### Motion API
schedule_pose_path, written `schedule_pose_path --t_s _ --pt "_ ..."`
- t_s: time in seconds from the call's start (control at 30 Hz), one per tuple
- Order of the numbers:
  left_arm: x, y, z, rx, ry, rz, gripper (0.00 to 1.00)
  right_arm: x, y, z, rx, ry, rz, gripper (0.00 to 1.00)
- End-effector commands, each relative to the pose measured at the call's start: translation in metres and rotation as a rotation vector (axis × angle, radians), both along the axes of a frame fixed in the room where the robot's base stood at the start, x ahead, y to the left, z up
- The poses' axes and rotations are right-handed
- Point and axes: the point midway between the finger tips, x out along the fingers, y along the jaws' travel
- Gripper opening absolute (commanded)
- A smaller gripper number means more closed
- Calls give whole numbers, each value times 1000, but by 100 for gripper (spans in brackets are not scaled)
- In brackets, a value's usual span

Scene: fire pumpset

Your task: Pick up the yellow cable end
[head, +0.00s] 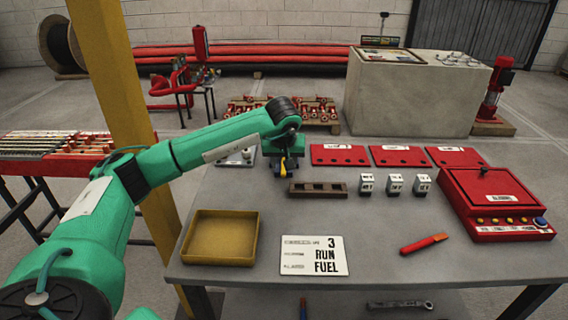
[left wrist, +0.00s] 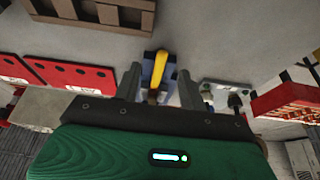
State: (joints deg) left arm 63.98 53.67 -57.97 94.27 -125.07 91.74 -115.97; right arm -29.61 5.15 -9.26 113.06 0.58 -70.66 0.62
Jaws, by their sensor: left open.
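The yellow cable end (head: 283,169) is a small yellow piece beside a dark blue part, near the back middle of the grey table. In the left wrist view the yellow cable end (left wrist: 158,67) lies between my two spread fingers, with a gap on each side. My left gripper (head: 286,172) is open and points down over it, partly hiding it in the head view. The left gripper's fingers (left wrist: 160,82) also show in the left wrist view. I cannot tell whether they touch anything. My right gripper is not in view.
A brown slotted block (head: 318,190) lies just in front of the gripper. A white-and-grey plate with fittings (head: 236,159) is to its left. Red plates (head: 339,155) and a red control box (head: 493,200) stand right. A yellow tray (head: 220,237) and a sign (head: 313,255) are in front.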

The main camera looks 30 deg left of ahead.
Motion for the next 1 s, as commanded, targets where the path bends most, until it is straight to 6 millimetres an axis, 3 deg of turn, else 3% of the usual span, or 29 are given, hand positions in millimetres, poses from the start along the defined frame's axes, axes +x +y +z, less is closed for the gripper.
schedule_pose_path --t_s 0.33,0.57,0.6,0.8,1.0 --pt "12 12 -42 0 2 2 42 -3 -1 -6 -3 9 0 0" --pt "14 12 -46 0 0 0 42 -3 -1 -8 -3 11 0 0" --pt "14 12 -46 0 0 0 40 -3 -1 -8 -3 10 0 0" --pt "14 12 -46 0 0 0 1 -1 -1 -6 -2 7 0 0" --pt "14 12 -46 0 0 0 0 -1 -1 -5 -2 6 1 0"
